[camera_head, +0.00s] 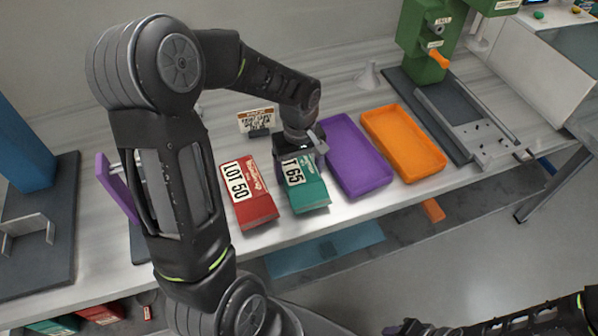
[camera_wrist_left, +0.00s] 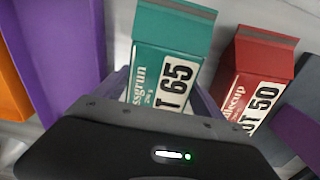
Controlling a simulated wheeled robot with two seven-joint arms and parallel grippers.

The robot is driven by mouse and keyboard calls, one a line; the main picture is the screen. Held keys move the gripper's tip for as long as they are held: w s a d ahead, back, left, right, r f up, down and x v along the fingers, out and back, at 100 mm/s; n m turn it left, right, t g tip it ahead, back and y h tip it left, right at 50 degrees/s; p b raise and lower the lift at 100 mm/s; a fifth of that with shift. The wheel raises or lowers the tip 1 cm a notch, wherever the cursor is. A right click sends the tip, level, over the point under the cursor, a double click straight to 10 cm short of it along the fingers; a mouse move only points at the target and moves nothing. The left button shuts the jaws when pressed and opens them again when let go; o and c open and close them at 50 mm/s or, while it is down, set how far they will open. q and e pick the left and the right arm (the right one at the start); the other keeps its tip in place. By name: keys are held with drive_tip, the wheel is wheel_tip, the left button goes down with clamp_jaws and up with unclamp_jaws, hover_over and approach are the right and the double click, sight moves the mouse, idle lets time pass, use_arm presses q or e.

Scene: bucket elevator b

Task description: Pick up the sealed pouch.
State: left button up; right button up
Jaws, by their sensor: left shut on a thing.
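A teal pouch (camera_head: 309,194) marked LOT 65 lies label up on the light bench; it also shows in the left wrist view (camera_wrist_left: 172,48). My left gripper (camera_head: 299,150) is over its far end and shut on it, with a purple finger along each side in the left wrist view (camera_wrist_left: 160,95). The gripper hides that end of the pouch. A red pouch (camera_head: 258,207) marked LOT 50 lies just left of it, apart from the gripper; it also shows in the left wrist view (camera_wrist_left: 262,62). My right gripper (camera_head: 400,328) is only partly visible at the bottom edge.
A purple tray (camera_head: 352,150) lies close right of the teal pouch, then an orange tray (camera_head: 404,142). A small printed sign (camera_head: 257,121) stands behind the pouches. A green press (camera_head: 425,45) is at the back right. The bench's front edge is near the pouches.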

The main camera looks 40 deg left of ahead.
sight(299, 169)
use_arm(q)
drive_tip(key=shift+r, duration=0.1)
wheel_tip(299, 169, up, 10)
drive_tip(key=shift+f+b, duration=0.1)
drive_tip(key=shift+b, duration=0.4)
idle(0.4)
